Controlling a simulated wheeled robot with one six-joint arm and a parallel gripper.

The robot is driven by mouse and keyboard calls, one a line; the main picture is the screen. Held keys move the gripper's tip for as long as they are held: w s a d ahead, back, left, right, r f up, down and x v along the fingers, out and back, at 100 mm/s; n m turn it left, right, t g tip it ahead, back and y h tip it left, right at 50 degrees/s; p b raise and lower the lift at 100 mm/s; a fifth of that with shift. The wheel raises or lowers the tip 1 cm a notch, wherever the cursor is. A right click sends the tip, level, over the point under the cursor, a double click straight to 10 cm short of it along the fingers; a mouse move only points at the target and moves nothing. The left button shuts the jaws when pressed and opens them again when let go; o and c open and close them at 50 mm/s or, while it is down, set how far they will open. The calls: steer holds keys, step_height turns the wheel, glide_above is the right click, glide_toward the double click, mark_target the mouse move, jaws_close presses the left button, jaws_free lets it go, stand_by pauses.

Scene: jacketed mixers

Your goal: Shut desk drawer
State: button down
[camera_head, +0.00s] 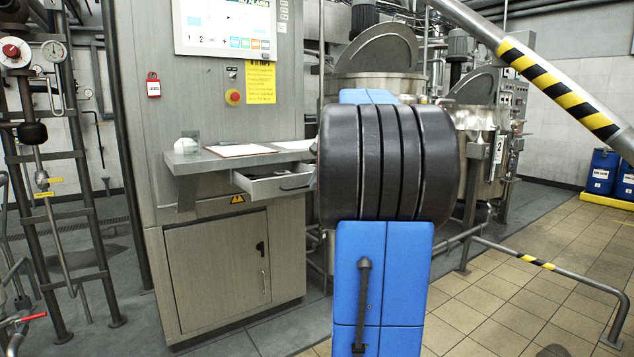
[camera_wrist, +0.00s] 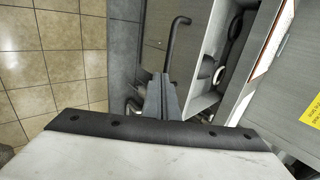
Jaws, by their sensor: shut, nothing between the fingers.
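The desk drawer (camera_head: 272,186) sits under the desk top of the grey control cabinet and is pulled open. Its dark bar handle (camera_head: 296,188) is on the front, partly covered by my arm. In the wrist view the drawer front (camera_wrist: 195,35) faces my gripper, and the handle (camera_wrist: 174,42) shows as a bent dark bar. A few small items lie inside the drawer. My gripper (camera_wrist: 160,80) is shut and empty, with its fingertips close to the lower end of the handle. I cannot tell if they touch. In the head view my arm hides the gripper.
The desk top (camera_head: 185,163) holds clipboards (camera_head: 240,150) and a small clear object (camera_head: 187,144). A low pipe rail (camera_head: 545,264) and steel mixers (camera_head: 480,130) stand to the right. A pipe frame (camera_head: 90,200) stands at left. Tiled floor is open at lower right.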

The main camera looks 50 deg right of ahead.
steer(key=w+d, duration=0.1)
steer(key=w, duration=0.6)
steer(key=w+d, duration=0.2)
steer(key=w, duration=0.5)
steer(key=w+d, duration=0.2)
steer(key=w, duration=0.5)
steer(key=shift+w, duration=0.25)
steer(key=shift+s, duration=0.3)
steer(key=s, duration=0.1)
steer(key=s+r, duration=0.1)
steer(key=s+a, duration=0.1)
steer(key=s, duration=0.1)
steer(key=shift+s+r, duration=0.1)
steer(key=shift+r, duration=0.3)
steer(key=v, duration=0.8)
steer(key=shift+s+r, duration=0.2)
steer(key=shift+r, duration=0.15)
